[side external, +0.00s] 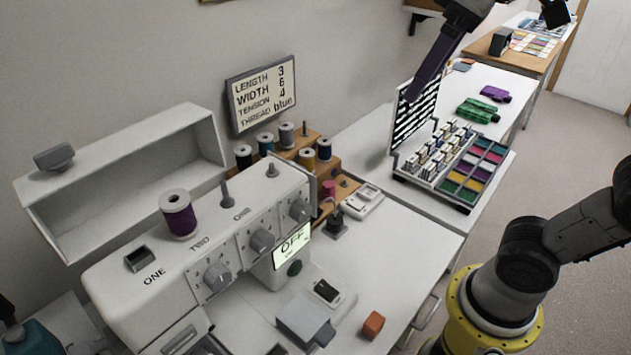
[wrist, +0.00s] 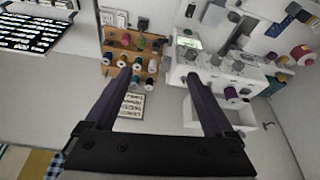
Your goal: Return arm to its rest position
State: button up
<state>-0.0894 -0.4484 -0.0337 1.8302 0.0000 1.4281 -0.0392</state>
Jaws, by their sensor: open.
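My gripper (wrist: 158,75) shows in the wrist view with its two dark purple fingers spread wide and nothing between them. In the side external view my gripper (side external: 412,98) hangs at the top, right of centre, with its fingers overlapping and pointing down and left. It appears in front of the striped upright panel of the sorting case, but I cannot tell the gap. My arm's base and lower links are at the right.
A white sewing machine (side external: 150,285) with a purple spool (side external: 178,213) stands at the front left. A wooden spool rack (side external: 325,180), a settings sign (side external: 262,95) and a sorting case (side external: 447,165) are behind. An orange block (side external: 373,325) lies near the table edge. The floor is clear at right.

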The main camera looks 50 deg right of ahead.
jog(key=s+d+f, duration=0.1)
jog(key=s+f, duration=0.1)
jog(key=f, duration=0.6)
jog(key=s+d+f+m+t, duration=0.1)
jog(key=s+f, duration=0.2)
jog(key=f, duration=0.4)
jog(key=shift+f, duration=0.4)
